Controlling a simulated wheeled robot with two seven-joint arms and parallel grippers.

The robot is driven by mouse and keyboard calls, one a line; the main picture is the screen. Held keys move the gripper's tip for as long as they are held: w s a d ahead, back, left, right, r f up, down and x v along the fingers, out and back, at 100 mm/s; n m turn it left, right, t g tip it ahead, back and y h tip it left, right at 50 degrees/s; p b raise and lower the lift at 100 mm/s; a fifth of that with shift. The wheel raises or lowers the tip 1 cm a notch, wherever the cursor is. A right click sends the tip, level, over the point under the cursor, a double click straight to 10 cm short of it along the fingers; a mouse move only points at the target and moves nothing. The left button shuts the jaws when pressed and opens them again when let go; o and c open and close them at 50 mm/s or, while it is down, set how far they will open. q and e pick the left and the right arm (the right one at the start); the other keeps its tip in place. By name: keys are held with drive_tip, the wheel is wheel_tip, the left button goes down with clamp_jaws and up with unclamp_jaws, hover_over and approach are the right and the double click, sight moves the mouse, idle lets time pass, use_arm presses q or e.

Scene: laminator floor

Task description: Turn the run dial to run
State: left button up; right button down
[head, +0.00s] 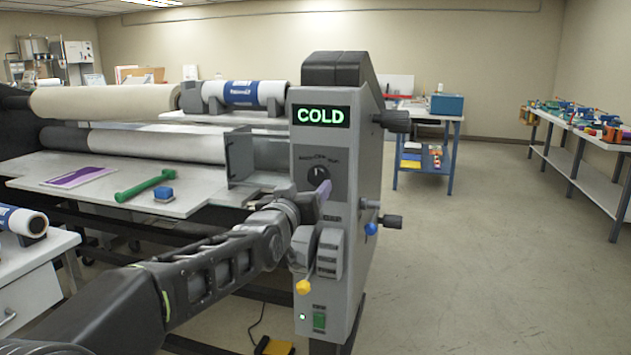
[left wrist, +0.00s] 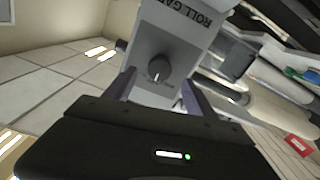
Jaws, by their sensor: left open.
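The run dial (head: 318,173) is a dark round knob with a pale mark, on the grey front panel of the laminator's end housing (head: 350,270), below a green-lit "COLD" display (head: 321,116). The mark points roughly up in the head view; the lettering around it is too small to read surely. My left gripper (head: 322,192) is open just in front of and below the dial, partly covering the panel. In the left wrist view, a grey knob with a pale mark (left wrist: 157,68) shows beyond and between the open fingers (left wrist: 158,92), apart from them. My right gripper is not in view.
The floor to the right is clear.

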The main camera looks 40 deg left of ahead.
sight(316, 179)
use_arm(q)
drive_tip(key=p+x, duration=0.1)
drive_tip(key=x, duration=0.4)
drive_tip(key=shift+w+a, duration=0.15)
drive_tip(key=shift+w, duration=0.15)
drive_tip(key=shift+c, duration=0.6)
drive_tip(key=c, duration=1.3)
